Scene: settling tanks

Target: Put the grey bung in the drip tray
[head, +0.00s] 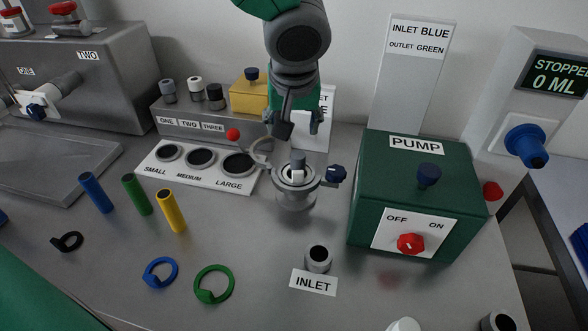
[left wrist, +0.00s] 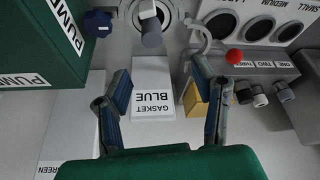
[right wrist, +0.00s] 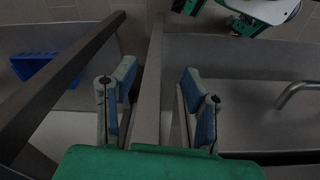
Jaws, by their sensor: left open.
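A grey bung (head: 297,163) stands upright in the round metal fitting (head: 296,190) at the middle of the bench. It also shows in the left wrist view (left wrist: 152,36), beyond my fingers. My left gripper (head: 298,126) is open and empty, just behind and above the bung, apart from it. Its fingers (left wrist: 160,85) frame only the gasket label in its wrist view. A shallow grey tray (head: 62,192), likely the drip tray, lies at the left under the valve block. My right gripper (right wrist: 158,92) is open and empty, away from the bench objects; it is out of the head view.
The green pump box (head: 385,185) stands right of the fitting. A white plate with three holes (head: 205,182) lies left of it. Blue, green and yellow tubes (head: 137,194), loose rings (head: 212,296) and an inlet pipe (head: 318,260) occupy the front. Small stoppers (head: 195,88) stand behind.

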